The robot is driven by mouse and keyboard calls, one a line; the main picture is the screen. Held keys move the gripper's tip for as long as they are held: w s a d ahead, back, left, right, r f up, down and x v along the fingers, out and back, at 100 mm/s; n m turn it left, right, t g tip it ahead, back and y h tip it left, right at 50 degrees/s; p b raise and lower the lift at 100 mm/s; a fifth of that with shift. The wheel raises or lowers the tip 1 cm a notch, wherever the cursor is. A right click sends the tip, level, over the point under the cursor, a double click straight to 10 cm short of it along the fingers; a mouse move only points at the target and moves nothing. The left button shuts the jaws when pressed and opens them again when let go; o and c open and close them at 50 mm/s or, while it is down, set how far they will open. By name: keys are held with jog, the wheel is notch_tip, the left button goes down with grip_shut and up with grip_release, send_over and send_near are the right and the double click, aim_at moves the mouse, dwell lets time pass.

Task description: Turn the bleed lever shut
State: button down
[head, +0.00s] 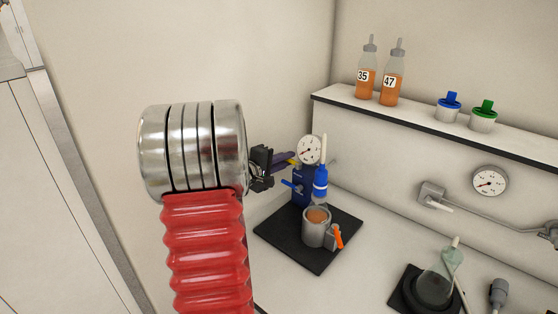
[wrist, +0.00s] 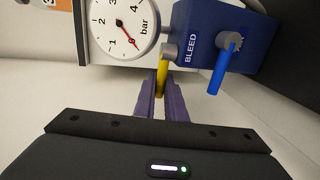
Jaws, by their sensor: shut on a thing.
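The blue valve block (head: 302,190) stands on a black mat with a pressure gauge (head: 308,150) above it. In the wrist view the block (wrist: 200,35) reads BLEED beside a yellow lever (wrist: 162,77). This bleed lever points toward my gripper. My gripper (head: 290,160) comes in from the left; in the wrist view its purple fingers (wrist: 160,88) are shut on the yellow lever, one on each side. The fingers hide part of the lever. A second, blue lever (wrist: 218,75) sits on the block to the right, apart from the fingers.
A metal cup (head: 314,232) of orange juice with an orange handle stands on the black mat (head: 288,240). A blue-banded bottle-like part (head: 320,183) is close beside the block. Bottles 35 (head: 365,82) and 47 (head: 391,88) stand on the shelf. A flask (head: 436,285) is at lower right.

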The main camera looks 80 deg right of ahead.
jog(key=shift+s+f, duration=0.15)
jog(key=shift+f, duration=0.05)
jog(key=c, duration=1.8)
grip_release()
jog(key=shift+r, duration=0.1)
jog(key=shift+a, duration=0.15)
jog(key=v, duration=1.3)
jog(key=shift+w+a, duration=0.25)
